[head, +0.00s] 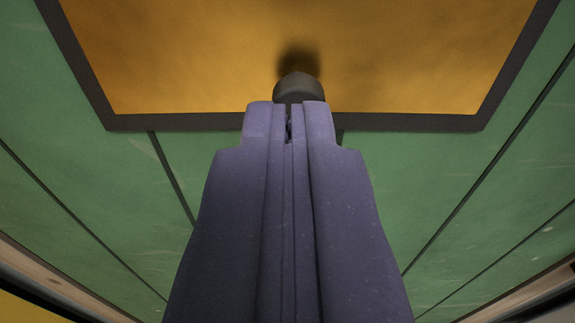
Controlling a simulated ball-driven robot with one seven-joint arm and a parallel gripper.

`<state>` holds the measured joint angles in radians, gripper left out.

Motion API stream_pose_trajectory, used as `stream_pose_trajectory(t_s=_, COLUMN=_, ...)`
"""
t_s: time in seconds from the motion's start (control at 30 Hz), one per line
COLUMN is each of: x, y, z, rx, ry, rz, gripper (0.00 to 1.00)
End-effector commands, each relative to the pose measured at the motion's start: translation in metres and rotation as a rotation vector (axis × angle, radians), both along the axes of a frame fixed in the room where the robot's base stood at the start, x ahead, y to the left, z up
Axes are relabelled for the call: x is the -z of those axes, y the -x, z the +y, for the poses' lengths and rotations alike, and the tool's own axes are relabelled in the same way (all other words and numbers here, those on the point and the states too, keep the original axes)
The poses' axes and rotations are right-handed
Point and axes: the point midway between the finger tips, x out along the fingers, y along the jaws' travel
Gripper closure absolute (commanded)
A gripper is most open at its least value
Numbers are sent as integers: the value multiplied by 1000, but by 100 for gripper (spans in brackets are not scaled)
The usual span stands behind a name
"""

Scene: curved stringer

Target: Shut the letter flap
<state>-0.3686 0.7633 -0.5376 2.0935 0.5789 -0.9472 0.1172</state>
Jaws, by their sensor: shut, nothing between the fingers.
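An orange-yellow panel, which looks like the letter flap (190,60), fills the top middle of the view inside a dark frame (410,122). A dark rounded knob (299,86) stands near the panel's lower edge, with a shadow above it. My purple gripper (289,108) points up at the knob, its two fingers together and empty. The fingertips overlap the knob's lower part in the picture. I cannot tell whether they touch it. The fingers hide part of the frame's lower bar. How far open the flap is cannot be judged from this view.
Green boards (110,200) with dark seams surround the frame on both sides and below. Pale brownish edge strips (60,283) run along the lower left and lower right corners. The green surface beside the gripper is clear.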

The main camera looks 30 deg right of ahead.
Motion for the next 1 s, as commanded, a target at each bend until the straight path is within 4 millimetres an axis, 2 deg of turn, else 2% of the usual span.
stream_pose_trajectory(t_s=0.03, x=10, y=-1, z=-1, rx=0, ry=-1, rz=-1, gripper=100)
stream_pose_trajectory(t_s=0.5, x=47, y=-20, z=-13, rx=0, ry=-2, rz=1, gripper=100)
stream_pose_trajectory(t_s=1.0, x=60, y=-32, z=-21, rx=-1, ry=-2, rz=2, gripper=100)
